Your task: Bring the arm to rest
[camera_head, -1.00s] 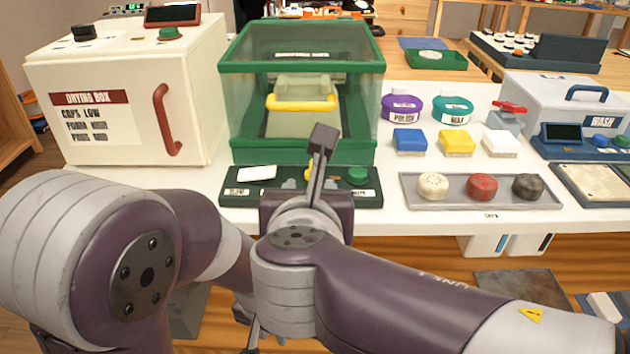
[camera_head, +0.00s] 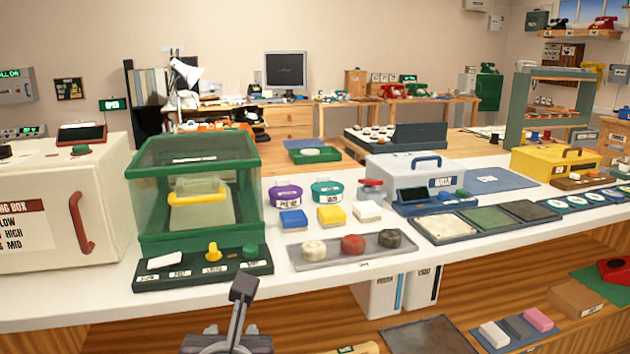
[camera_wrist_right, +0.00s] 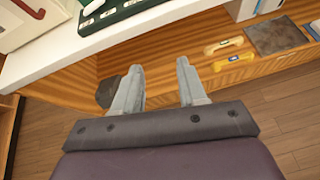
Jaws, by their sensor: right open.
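My right gripper (camera_wrist_right: 160,78) shows in the right wrist view with its two grey fingers spread apart and nothing between them. It is in front of the white counter (camera_wrist_right: 160,30), with the open shelf below the counter beyond its fingertips. In the head view, a dark upright post and grey wrist part (camera_head: 238,315) of my right arm show at the bottom edge, in front of the counter; the fingers are not clear there. My left gripper is in neither view.
The counter holds a white drying box (camera_head: 60,205), a green glass-sided case (camera_head: 195,190), a control panel (camera_head: 203,268) and a grey tray (camera_head: 350,252) with three round caps. Wooden floor is clear at right in the wrist view.

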